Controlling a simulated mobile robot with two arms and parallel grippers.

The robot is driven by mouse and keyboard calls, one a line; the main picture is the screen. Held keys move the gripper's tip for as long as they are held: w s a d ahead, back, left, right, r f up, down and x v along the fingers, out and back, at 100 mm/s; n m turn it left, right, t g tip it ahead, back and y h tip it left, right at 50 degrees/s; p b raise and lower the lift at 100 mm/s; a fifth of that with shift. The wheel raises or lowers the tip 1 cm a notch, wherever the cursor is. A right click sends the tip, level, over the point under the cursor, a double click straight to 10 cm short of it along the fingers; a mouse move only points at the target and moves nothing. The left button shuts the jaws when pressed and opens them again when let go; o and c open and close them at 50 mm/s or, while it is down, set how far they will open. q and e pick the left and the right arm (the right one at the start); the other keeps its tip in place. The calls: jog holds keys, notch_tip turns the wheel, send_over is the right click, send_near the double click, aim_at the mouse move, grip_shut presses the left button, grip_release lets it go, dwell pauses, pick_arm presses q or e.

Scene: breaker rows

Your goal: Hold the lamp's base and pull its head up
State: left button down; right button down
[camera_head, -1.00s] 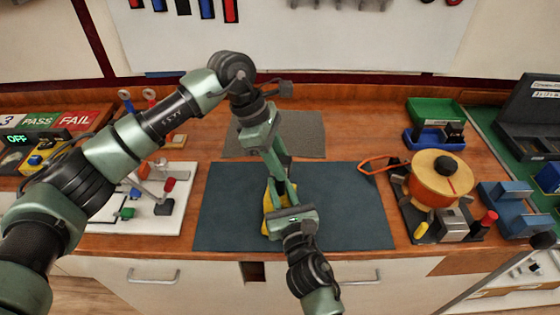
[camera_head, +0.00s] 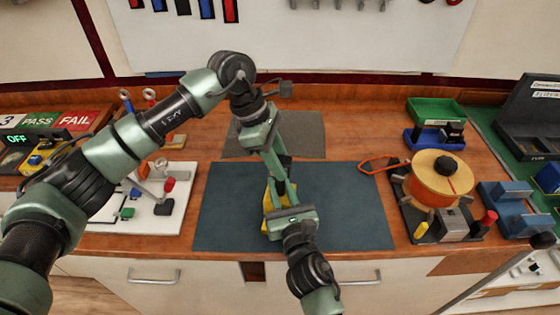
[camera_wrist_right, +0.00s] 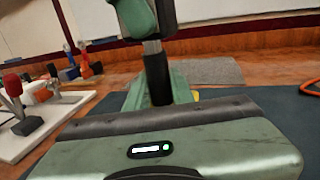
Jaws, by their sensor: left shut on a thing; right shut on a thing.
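The lamp (camera_head: 267,203) shows only as yellow patches on the dark blue mat (camera_head: 345,205), in the middle of the head view. The two grippers cover most of it, so I cannot tell its base from its head. My left gripper (camera_head: 281,184) reaches down to it from the far side and is shut on it. My right gripper (camera_head: 283,206) comes from the near side, close against the left one, and is shut on it too.
A white board with coloured levers (camera_head: 150,215) lies left of the mat. An orange-and-yellow drum (camera_head: 440,180) with an orange cable loop (camera_head: 375,165) stands to the right, near blue blocks (camera_head: 510,205). A grey mat (camera_head: 305,135) behind is clear. The bench's front edge is close.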

aim_at(280, 159)
pick_arm(q)
jog(key=shift+w, duration=0.1)
dwell(0.3)
notch_tip(280, 159, up, 8)
jog(key=shift+f, duration=0.15)
pick_arm(e)
jog(key=shift+f, duration=0.1)
pick_arm(q)
jog(key=c, duration=1)
grip_release()
jog(key=shift+c, duration=0.2)
pick_arm(e)
jog(key=shift+f, duration=0.1)
pick_arm(q)
jog(key=shift+f, duration=0.1)
jog(key=s+v, duration=0.1)
jog(key=v, duration=1.1)
jog(key=shift+w, duration=0.45)
